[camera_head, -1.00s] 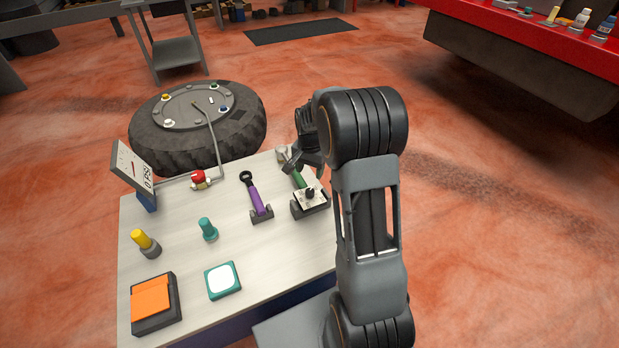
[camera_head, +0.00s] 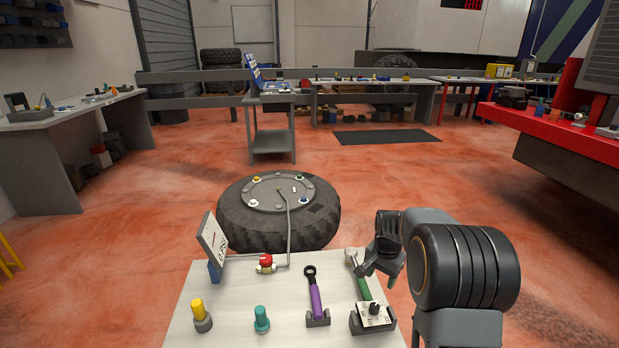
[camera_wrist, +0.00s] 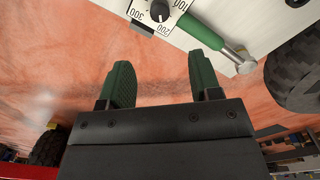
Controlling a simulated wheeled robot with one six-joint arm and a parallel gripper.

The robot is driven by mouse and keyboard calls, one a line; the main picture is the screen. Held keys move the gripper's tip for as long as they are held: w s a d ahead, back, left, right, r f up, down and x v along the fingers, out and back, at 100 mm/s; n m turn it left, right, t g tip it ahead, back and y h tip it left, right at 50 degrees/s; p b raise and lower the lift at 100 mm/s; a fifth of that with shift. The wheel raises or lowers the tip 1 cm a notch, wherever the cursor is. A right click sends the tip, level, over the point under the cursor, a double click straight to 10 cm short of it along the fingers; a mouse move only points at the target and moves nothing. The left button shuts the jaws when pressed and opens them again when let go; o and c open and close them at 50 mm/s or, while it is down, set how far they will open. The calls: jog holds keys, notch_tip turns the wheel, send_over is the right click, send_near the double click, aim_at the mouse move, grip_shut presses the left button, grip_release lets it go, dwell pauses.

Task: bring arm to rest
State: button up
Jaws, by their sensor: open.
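My gripper (camera_head: 376,262) hangs at the right end of the white-topped bench (camera_head: 245,300), close to the green-handled tool (camera_head: 362,285) in its dial holder (camera_head: 373,317). In the wrist view my gripper's two green-padded fingers (camera_wrist: 160,85) are apart with nothing between them. The green handle (camera_wrist: 203,32) and the dial (camera_wrist: 160,10) show beyond the fingertips, apart from them. My arm is folded at the right of the head view.
A purple wrench (camera_head: 316,295) stands in its holder on the bench, with yellow (camera_head: 201,312) and teal (camera_head: 262,318) pegs left of it. A large tyre (camera_head: 280,215) lies behind the bench. A red-topped bench (camera_head: 560,135) is at right. Open floor lies between.

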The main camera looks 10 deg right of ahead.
jog(key=s+a+r+n+t+p, duration=0.1)
jog(key=s+a+r+n+p, duration=0.2)
jog(key=s+r+p, duration=0.3)
jog(key=s+a+r+n+t+p, duration=0.1)
jog(key=s+a+r+n+p, duration=0.2)
jog(key=r, duration=1)
jog(key=s+a+r+n+t+p, duration=0.1)
jog(key=s+a+r+n+p, duration=0.2)
jog(key=s+r+p, duration=0.7)
jog(key=shift+s+a+n+t, duration=0.3)
jog(key=shift+s+a+n, duration=0.1)
jog(key=shift+a, duration=0.4)
